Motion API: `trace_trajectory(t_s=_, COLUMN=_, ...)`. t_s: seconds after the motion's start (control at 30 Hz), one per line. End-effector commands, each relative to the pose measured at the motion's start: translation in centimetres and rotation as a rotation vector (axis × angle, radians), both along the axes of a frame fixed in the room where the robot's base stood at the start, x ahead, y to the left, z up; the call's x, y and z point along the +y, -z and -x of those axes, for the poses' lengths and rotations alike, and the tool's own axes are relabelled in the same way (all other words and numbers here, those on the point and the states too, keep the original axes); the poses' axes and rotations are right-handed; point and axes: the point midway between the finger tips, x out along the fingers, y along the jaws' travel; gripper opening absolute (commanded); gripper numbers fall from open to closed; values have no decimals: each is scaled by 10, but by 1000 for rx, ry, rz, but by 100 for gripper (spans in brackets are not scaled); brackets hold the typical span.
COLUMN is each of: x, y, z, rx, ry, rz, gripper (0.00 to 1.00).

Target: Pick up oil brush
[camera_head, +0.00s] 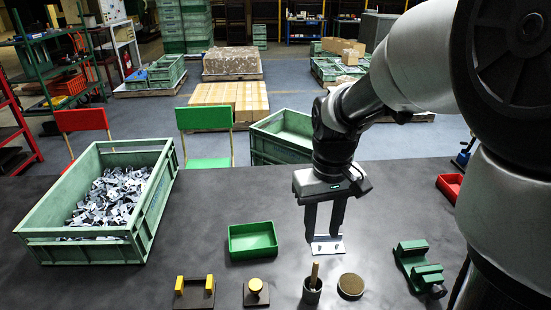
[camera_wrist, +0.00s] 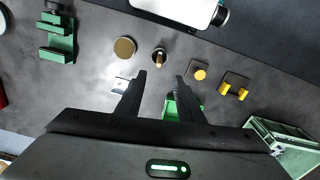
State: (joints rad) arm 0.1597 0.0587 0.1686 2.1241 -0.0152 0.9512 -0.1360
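The oil brush, with a light wooden handle (camera_head: 315,272), stands upright in a small dark pot (camera_head: 312,292) near the front edge of the table. In the wrist view the brush handle (camera_wrist: 159,62) and its pot (camera_wrist: 159,51) lie beyond my fingertips, roughly in line with the gap between them. The bristles are hidden in the pot. My gripper (camera_head: 322,238) points down, open and empty, above the table and farther back than the brush. Its two dark fingers (camera_wrist: 160,76) are apart with nothing between them.
A metal stamped part (camera_head: 328,245) lies near my fingers. A round brown disc (camera_head: 351,286) stands right of the pot, a yellow-knobbed block (camera_head: 256,293) left. Around are a green tray (camera_head: 253,251), a green vise (camera_head: 420,266), a yellow-handled plate (camera_head: 194,297) and a crate of parts (camera_head: 142,246).

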Motion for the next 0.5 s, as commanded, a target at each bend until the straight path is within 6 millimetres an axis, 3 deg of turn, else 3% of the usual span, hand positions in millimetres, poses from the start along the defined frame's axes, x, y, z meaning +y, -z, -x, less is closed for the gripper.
trace_trajectory(t_s=0.17, x=0, y=14, z=-2, rx=11, ry=-4, rz=-2, gripper=34)
trace_trajectory(t_s=0.5, x=1, y=85, z=0, rx=15, ry=-4, rz=-4, gripper=34)
